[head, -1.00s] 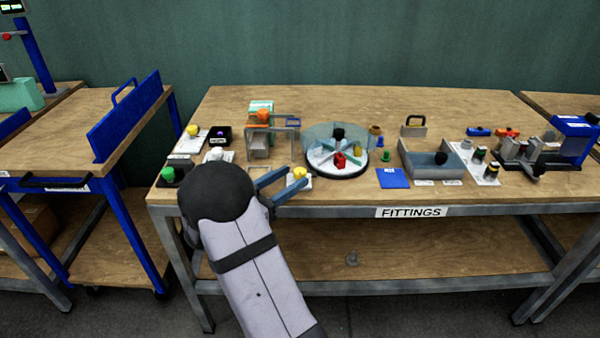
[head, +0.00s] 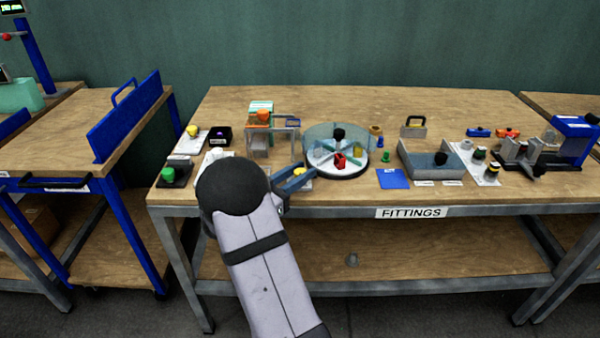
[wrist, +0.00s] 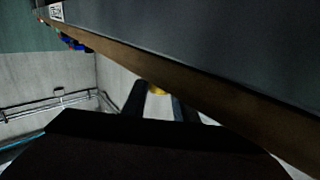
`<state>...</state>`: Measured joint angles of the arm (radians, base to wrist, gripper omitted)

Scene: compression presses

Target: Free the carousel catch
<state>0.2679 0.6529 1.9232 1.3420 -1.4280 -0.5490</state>
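The carousel (head: 325,171) is a round white turntable with coloured dividers, a red block and a black knob, behind a clear curved guard. A yellow knob (head: 300,171) on a small pale plate sits at its front left, near the bench's front edge. I cannot tell whether it is the catch. My gripper (head: 307,174) is open, its blue-grey fingers at the yellow knob and partly hiding it. In the wrist view the yellow knob (wrist: 156,88) shows between the two dark fingers, near their tips. I cannot tell whether they touch it.
A green button (head: 168,174) is to the left. A blue plate (head: 393,178) and a grey tray (head: 418,169) lie right of the carousel.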

